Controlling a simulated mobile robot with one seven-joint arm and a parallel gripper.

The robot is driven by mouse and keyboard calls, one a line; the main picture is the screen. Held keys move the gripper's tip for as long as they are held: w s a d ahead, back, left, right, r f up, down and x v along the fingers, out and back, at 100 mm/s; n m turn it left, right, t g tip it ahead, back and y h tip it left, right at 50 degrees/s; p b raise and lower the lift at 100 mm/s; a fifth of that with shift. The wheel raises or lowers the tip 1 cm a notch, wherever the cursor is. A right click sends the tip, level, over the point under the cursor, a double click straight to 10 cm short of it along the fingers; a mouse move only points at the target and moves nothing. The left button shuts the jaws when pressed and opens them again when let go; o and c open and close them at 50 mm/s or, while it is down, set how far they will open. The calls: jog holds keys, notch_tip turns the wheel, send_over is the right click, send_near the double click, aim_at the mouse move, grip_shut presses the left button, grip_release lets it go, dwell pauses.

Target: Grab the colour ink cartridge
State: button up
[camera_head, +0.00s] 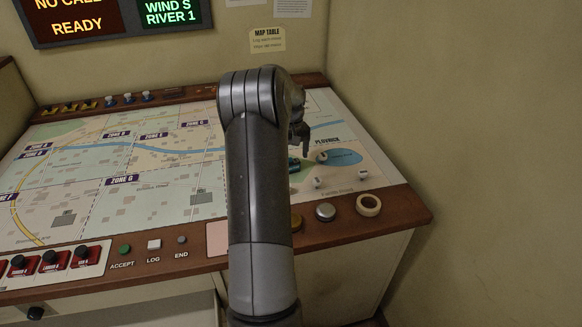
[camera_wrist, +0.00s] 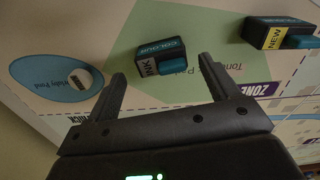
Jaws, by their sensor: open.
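The colour ink cartridge (camera_wrist: 160,57) is a small black block with a teal top marked "COLOUR" and a white "INK" label. It lies on the printed map in the wrist view. My gripper (camera_wrist: 163,68) is open, with one finger to each side of the cartridge in that view; I see no contact. A second black and teal block (camera_wrist: 280,32) with a yellow "NEW" label lies to the upper right. In the head view my gripper (camera_head: 300,132) is partly hidden by my arm. A dark teal block (camera_head: 294,165) shows below it; I cannot tell which one.
The map table (camera_head: 110,205) has a raised wooden rim. A small white piece (camera_wrist: 80,79) sits on the blue pond print. A tape roll (camera_head: 368,205) and a silver dome (camera_head: 325,211) are on the front rim. A wall (camera_head: 460,120) stands close on the right.

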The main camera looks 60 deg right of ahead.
notch_tip(320, 180, down, 4)
jog(key=shift+w+r, duration=0.1)
jog(key=shift+w, duration=0.05)
jog(key=shift+c, duration=0.2)
jog(key=c, duration=1)
jog(key=shift+c, duration=0.2)
jog(key=shift+r, duration=0.1)
